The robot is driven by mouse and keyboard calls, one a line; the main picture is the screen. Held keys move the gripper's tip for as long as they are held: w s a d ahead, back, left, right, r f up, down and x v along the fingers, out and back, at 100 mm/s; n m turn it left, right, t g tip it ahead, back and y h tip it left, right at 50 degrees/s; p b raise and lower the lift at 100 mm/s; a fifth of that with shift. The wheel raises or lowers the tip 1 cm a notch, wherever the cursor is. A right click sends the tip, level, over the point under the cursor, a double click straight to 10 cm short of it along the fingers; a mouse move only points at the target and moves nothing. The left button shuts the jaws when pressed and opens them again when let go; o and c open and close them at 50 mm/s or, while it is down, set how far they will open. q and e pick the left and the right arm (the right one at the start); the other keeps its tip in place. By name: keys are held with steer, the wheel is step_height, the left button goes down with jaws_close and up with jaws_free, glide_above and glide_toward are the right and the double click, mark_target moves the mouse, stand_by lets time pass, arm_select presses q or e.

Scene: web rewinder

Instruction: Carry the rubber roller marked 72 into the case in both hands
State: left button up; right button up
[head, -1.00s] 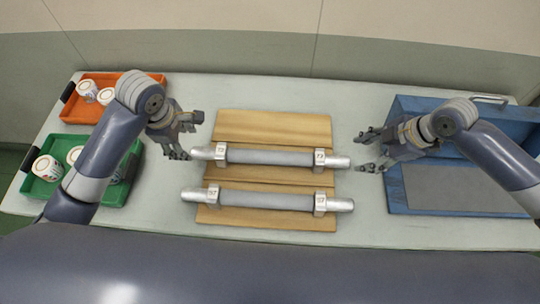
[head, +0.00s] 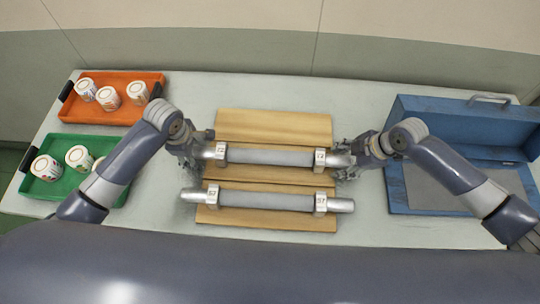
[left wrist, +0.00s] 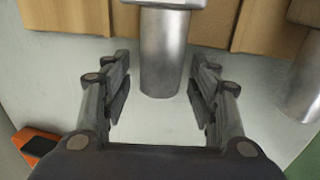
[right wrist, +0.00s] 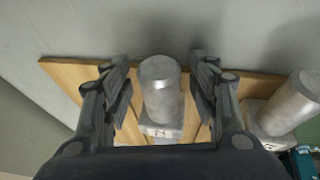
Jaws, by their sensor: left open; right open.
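The upper roller (head: 270,157), grey with silver ends and tags that look like 72, lies across the wooden rack (head: 275,122). My left gripper (head: 207,150) is open at its left end. In the left wrist view that silver end (left wrist: 164,55) lies between the spread fingers (left wrist: 161,95). My right gripper (head: 345,160) is open at its right end. In the right wrist view that end (right wrist: 160,85) stands between the open fingers (right wrist: 160,85). The blue case (head: 397,190) stands open at the right, with a grey floor.
A second roller (head: 265,200), its tags apparently 57, lies parallel in front on the rack. An orange tray (head: 125,77) and a green tray (head: 65,142), each holding several white cups, stand at the left. Bare table (head: 360,225) shows between rack and case.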

arm_select(q)
jaws_close()
arm_select(e)
jaws_close()
arm_select(q)
steer(key=shift+w+r, duration=0.15)
steer(key=shift+r, duration=0.15)
arm_select(e)
steer(key=shift+w+r, duration=0.1)
steer(key=shift+r, duration=0.2)
